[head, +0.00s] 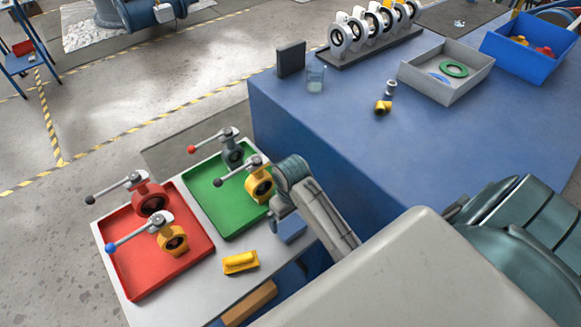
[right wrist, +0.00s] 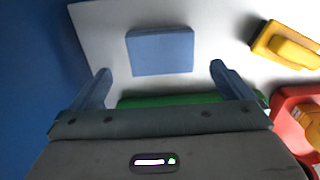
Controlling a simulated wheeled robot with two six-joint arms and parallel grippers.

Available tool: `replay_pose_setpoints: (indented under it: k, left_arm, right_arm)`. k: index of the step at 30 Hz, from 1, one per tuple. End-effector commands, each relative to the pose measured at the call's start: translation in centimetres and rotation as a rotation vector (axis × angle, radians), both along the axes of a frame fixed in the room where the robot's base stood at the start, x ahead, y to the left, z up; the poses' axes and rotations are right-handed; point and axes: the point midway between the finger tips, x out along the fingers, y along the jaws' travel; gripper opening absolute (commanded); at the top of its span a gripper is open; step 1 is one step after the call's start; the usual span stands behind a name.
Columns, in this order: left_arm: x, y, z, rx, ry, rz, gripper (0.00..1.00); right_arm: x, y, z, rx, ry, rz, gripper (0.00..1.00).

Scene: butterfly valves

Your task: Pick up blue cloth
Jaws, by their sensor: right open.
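The blue cloth (head: 292,231) is a small folded square on the white table (head: 200,285), right of the green tray. It also shows in the right wrist view as a flat blue rectangle (right wrist: 160,52), lying ahead of and between the fingertips. My right gripper (head: 279,214) hangs beside and above the cloth in the head view, partly covering it. In the right wrist view the right gripper (right wrist: 160,73) has its two fingers wide apart with nothing between them. My left gripper is not in view.
A green tray (head: 222,226) and a red tray (head: 130,285) hold valves with lever handles. A yellow block-like item (head: 240,262) lies left of the cloth. A large blue workbench (head: 350,130) stands close behind, carrying a grey bin (head: 430,88) and a blue bin (head: 515,55).

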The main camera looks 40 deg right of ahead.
Motion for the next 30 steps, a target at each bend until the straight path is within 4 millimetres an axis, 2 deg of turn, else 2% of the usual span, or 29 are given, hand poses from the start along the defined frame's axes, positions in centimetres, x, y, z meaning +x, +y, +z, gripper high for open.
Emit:
replay_pose_setpoints:
  k: [5,12,21,22,28,30]
  left_arm:
    - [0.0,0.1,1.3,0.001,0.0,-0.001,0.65]
    - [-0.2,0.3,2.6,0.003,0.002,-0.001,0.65]
    - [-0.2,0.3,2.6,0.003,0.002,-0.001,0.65]
    - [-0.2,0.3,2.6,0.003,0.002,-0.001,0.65]
    - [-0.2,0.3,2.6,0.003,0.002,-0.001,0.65]
    - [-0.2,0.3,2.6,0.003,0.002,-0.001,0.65]
  right_arm:
    - [-0.1,0.1,-1.3,0.001,0.004,-0.001,1.0]
    - [0.0,0.0,-4.6,-0.001,0.002,-0.001,1.0]
    - [0.1,0.0,-5.5,-0.001,-0.001,0.0,1.0]
    - [0.1,0.0,-5.5,-0.001,-0.001,0.0,0.98]
    - [0.1,0.0,-5.4,-0.001,-0.001,0.0,0.59]
    - [0.1,0.0,-5.4,-0.001,-0.002,0.0,0.59]
